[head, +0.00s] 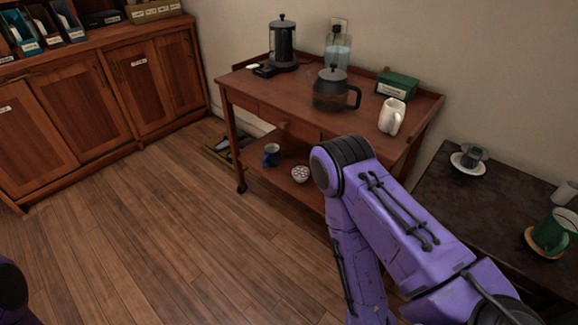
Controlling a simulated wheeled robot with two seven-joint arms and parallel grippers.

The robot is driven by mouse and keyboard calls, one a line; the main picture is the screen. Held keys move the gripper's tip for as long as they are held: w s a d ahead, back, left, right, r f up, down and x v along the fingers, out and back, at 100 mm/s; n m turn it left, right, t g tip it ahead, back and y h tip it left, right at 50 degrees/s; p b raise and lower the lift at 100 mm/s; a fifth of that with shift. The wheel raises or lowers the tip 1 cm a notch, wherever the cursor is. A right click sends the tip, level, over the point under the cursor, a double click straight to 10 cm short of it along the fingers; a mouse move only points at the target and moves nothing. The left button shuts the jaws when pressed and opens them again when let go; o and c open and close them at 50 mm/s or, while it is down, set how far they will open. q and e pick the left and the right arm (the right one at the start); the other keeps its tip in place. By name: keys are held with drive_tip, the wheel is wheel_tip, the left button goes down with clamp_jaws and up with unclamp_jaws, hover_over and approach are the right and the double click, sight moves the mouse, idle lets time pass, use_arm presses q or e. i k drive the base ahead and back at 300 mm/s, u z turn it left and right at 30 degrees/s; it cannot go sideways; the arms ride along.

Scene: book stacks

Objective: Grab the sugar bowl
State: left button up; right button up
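A small white bowl (300,173) with pale, lumpy contents sits on the lower shelf of the wooden cart (272,104). It looks like the sugar bowl, but its contents are too small to tell for sure. My purple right arm crosses the lower right of the head view, its bent joint in front of the cart's right part and to the right of the bowl. Its gripper is out of view. Only a dark bit of my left arm shows at the lower left edge, and its gripper is out of view too.
A blue mug (271,155) stands left of the bowl. A dark table (480,205) with cups is at right. Floor at left is clear.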

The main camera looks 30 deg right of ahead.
sight(301, 175)
drive_tip(key=z, duration=0.4)
drive_tip(key=i, duration=0.65)
drive_tip(key=z, duration=0.95)
drive_tip(key=i, duration=0.25)
drive_tip(key=z, duration=0.25)
